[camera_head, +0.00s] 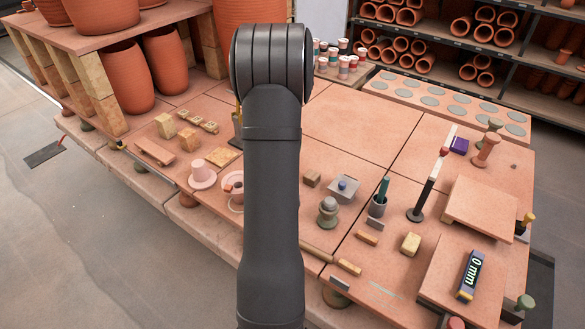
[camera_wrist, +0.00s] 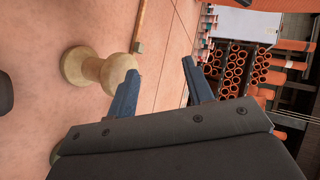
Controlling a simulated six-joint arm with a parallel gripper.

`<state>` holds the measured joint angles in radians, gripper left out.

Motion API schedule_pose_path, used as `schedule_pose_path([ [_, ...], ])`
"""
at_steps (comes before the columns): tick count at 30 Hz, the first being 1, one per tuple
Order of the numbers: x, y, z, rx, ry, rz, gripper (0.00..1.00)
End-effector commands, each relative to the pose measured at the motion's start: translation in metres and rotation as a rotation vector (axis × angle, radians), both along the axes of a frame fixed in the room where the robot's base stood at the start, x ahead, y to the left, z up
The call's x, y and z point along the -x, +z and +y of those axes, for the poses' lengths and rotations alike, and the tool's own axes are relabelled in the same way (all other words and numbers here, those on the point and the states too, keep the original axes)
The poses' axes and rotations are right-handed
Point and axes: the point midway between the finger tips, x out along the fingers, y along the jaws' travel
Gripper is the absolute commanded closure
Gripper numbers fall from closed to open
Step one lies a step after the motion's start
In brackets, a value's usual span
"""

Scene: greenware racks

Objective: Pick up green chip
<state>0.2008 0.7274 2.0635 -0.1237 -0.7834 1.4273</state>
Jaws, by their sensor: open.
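I cannot clearly pick out a green chip in either view. My gripper (camera_wrist: 161,84) is open and empty in the wrist view, with blue fingertips apart. A pale spool-shaped wooden piece (camera_wrist: 84,68) stands to the left of the left finger; I cannot tell whether they touch. In the head view, my arm hides the gripper and part of the table's middle.
The tabletop (camera_head: 365,115) is clear behind.

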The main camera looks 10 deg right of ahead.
Motion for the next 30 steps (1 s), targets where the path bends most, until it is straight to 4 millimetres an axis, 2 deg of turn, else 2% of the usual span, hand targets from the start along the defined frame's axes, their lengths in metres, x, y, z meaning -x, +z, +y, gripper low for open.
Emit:
schedule_pose_path([
  [1,-0.016,0.002,0.001,0.027,0.024,0.026,0.53],
  [3,-0.033,0.002,0.002,0.068,0.059,0.077,0.53],
  [9,-0.067,-0.001,0.006,0.195,0.157,0.257,0.53],
  [13,-0.083,0.0,0.007,0.29,0.226,0.401,0.53],
  [19,-0.096,0.012,0.003,0.437,0.322,0.636,0.53],
  [24,-0.098,0.03,-0.003,0.533,0.378,0.811,0.53],
  [30,-0.095,0.044,-0.007,0.584,0.409,0.919,0.53],
])
